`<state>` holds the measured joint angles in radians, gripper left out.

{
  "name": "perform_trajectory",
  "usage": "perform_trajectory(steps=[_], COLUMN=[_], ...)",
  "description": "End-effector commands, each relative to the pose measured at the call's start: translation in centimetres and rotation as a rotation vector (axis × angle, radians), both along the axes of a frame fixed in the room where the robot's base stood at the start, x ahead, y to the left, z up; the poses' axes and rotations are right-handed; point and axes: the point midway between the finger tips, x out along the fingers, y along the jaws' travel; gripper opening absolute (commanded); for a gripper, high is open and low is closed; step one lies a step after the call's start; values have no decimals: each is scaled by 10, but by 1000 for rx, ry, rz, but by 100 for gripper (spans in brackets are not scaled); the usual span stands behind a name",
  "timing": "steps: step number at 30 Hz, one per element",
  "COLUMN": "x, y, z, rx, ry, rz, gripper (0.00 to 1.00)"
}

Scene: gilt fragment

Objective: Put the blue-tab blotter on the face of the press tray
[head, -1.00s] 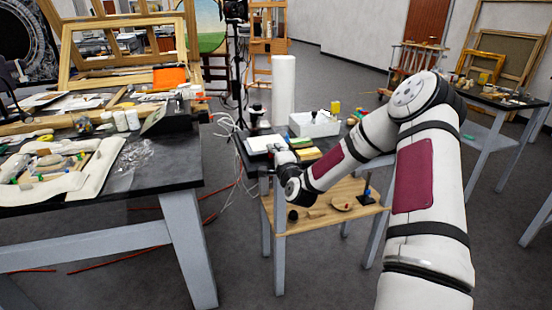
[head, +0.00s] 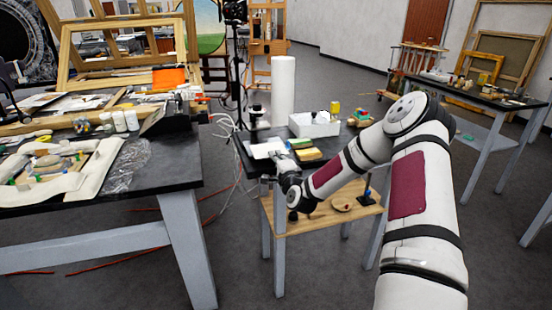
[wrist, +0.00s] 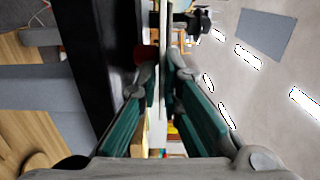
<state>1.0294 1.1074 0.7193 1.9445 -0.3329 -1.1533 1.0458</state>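My gripper (wrist: 161,78) shows in the wrist view with its two green-padded fingers apart. A thin pale edge runs between and beyond the fingers; I cannot tell what it belongs to, and no clear grip on it shows. In the head view my gripper (head: 282,160) is at the front edge of the small black table, beside a flat white piece (head: 264,148). I cannot tell whether this piece is the blotter or the press tray. No blue tab can be made out, and my gripper partly hides that spot.
A wooden lower shelf (head: 325,217) holds small items. A cluttered black workbench (head: 170,170) is at the left. Open floor lies between the tables.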

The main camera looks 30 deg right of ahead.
Motion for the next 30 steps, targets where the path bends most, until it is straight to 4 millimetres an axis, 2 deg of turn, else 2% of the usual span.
perform_trajectory(steps=[14, 17, 24, 30], x=[-4, -17, -65, -98], y=[1, 4, 18, 28], z=[4, 4, 3, 4], rx=[0, 1, 1, 0], ry=[1, 2, 4, 1], rz=[0, 0, 0, 0], gripper=[25, 25, 25, 25])
